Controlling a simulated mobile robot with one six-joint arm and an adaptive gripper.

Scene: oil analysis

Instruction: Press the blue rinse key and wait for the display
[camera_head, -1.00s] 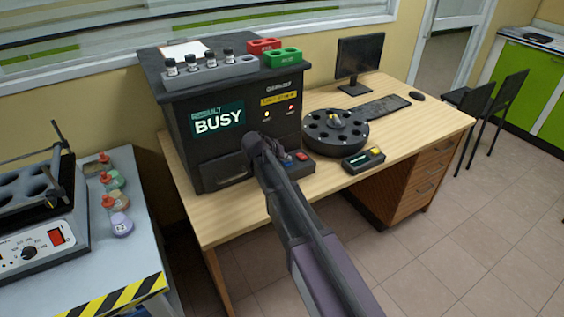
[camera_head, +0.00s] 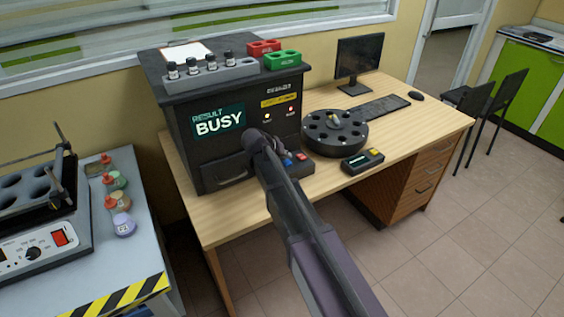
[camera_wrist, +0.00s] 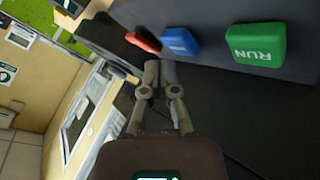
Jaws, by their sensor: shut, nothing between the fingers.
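The black analyser (camera_head: 230,120) stands on the wooden desk, and its display (camera_head: 218,120) reads "RESULT BUSY". The blue rinse key (camera_wrist: 180,41) is in the wrist view, between a red key (camera_wrist: 143,41) and a green RUN key (camera_wrist: 256,45). In the head view the blue key (camera_head: 288,157) and the red key (camera_head: 301,156) show just right of my arm; the green key is hidden behind it. My gripper (camera_wrist: 160,68) is shut and empty, its tips just below the blue key in the wrist view. I cannot tell whether they touch it.
A grey rack with several vials (camera_head: 210,74), a red rack (camera_head: 264,47) and a green rack (camera_head: 282,60) sit on the analyser. A black carousel (camera_head: 334,132) and a small black device (camera_head: 362,161) are to its right. A side bench (camera_head: 90,275) stands at left.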

